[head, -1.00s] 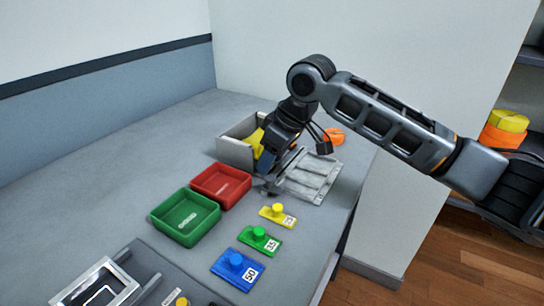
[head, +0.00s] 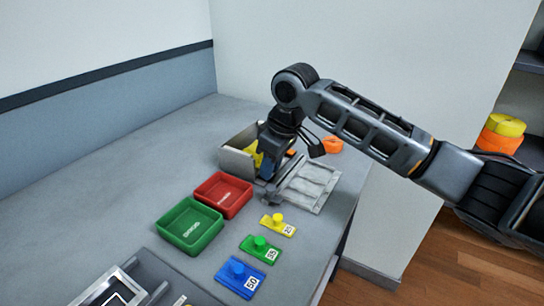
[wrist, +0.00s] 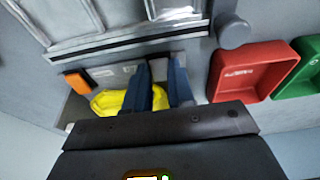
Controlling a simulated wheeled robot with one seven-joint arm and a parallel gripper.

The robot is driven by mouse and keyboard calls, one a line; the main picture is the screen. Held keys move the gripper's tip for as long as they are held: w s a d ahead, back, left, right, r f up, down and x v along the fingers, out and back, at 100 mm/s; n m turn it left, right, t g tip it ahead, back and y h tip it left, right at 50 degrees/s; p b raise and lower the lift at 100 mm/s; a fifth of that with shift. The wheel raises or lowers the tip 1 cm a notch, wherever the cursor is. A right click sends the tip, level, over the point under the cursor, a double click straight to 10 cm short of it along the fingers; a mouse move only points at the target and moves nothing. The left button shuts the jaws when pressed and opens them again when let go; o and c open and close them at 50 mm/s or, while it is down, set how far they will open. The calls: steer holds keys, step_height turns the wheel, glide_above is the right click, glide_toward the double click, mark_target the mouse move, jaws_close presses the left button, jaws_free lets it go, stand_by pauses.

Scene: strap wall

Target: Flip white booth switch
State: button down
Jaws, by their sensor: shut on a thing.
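I cannot make out a white switch in either view. My gripper (head: 268,172) points down at the front of a grey open-topped box (head: 234,160) on the table. In the wrist view, the two dark blue fingers (wrist: 160,66) are shut on a small grey part (wrist: 159,74), mostly hidden between them. A yellow strap (wrist: 108,101) lies in the box beside and behind the fingers; it also shows in the head view (head: 254,152). An orange block (wrist: 77,83) sits at the box's front edge.
A grey panel with slots (head: 308,185) and a round grey knob (wrist: 233,33) are near the box. A red tray (head: 223,194) and green tray (head: 189,225) stand nearby. Yellow (head: 278,225), green (head: 260,247) and blue (head: 240,277) numbered plates lie in front.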

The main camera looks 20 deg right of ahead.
steer(key=p, duration=0.1)
steer(key=g+h+p, duration=0.1)
steer(key=shift+w+a+r+p, duration=0.2)
steer(key=shift+r+p, duration=0.1)
steer(key=shift+p, duration=0.1)
steer(key=shift+f+g, duration=0.15)
steer(key=shift+g, duration=0.25)
steer(key=shift+f, duration=0.1)
steer(key=c, duration=1)
jaws_free()
steer(key=shift+o, duration=0.2)
step_height(320, 180, up, 8)
steer(key=shift+s+d, duration=0.15)
